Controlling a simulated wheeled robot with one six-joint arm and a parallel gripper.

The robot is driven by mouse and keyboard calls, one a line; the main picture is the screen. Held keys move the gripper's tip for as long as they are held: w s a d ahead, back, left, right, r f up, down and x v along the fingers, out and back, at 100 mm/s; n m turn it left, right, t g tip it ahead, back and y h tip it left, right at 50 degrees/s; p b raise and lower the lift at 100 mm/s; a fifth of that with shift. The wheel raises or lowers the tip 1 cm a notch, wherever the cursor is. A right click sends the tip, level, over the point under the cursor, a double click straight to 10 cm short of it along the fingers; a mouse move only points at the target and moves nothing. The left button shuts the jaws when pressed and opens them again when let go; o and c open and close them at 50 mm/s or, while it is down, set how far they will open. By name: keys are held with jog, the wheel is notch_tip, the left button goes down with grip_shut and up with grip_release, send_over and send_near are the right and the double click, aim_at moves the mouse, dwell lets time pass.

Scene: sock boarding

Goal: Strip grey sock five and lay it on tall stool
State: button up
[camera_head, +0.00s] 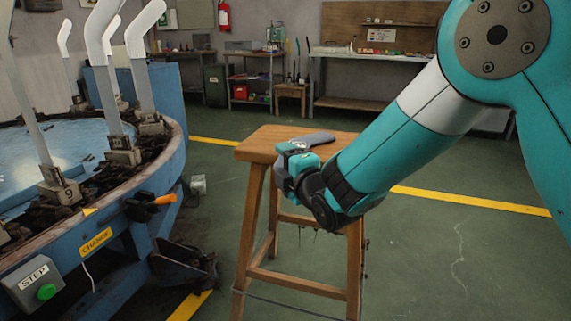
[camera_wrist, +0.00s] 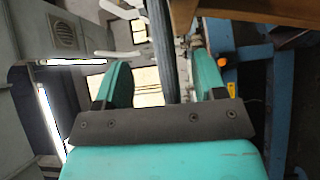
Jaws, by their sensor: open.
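The tall stool (camera_head: 258,144) is a square-topped wooden stool in the middle of the head view. A grey sock (camera_head: 318,137) lies on its top, partly hidden by my gripper. My gripper (camera_head: 294,156) is at the stool top's near edge, beside the sock. In the wrist view, the two teal fingers are open, with a dark grey strip (camera_wrist: 162,45), apparently the sock, between them. A gap shows on each side of the strip. The stool's wood (camera_wrist: 250,10) shows at the upper right. No number is readable on the sock.
Workbenches (camera_head: 375,103) stand behind; floor at right is clear.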

jog(key=shift+f, duration=0.15)
jog(key=shift+f+b, duration=0.45)
jog(key=shift+b, duration=0.05)
dwell(0.4)
jog(key=b+v, duration=0.2)
jog(key=v, duration=0.6)
dwell(0.4)
dwell(0.6)
